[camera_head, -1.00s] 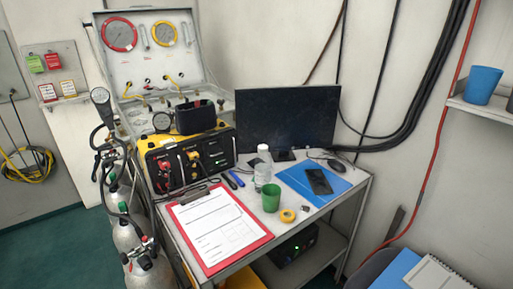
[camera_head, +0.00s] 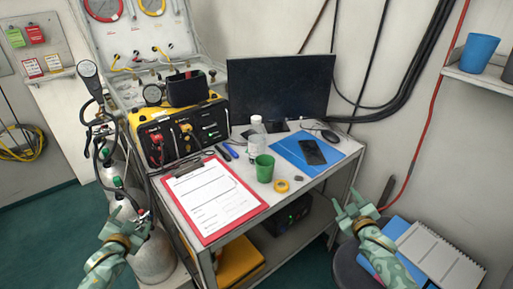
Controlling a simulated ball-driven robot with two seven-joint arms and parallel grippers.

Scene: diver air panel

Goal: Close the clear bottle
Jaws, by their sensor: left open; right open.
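The clear bottle (camera_head: 257,143) stands upright on the table, behind the green cup (camera_head: 264,168). Its top is white; I cannot tell whether that is a seated cap or the bare neck. The cup hides part of its lower body. My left gripper (camera_head: 132,224) is open and empty at the lower left, in front of the gas cylinders and well away from the bottle. My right gripper (camera_head: 352,207) is open and empty, right of the table and far from the bottle.
The table holds a red clipboard (camera_head: 245,208), yellow tape roll (camera_head: 282,186), small dark item (camera_head: 299,178), blue folder (camera_head: 329,165) with a phone (camera_head: 312,151), and monitor (camera_head: 280,90). A yellow-black air panel (camera_head: 184,137) stands left. A stool (camera_head: 350,272) is at lower right.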

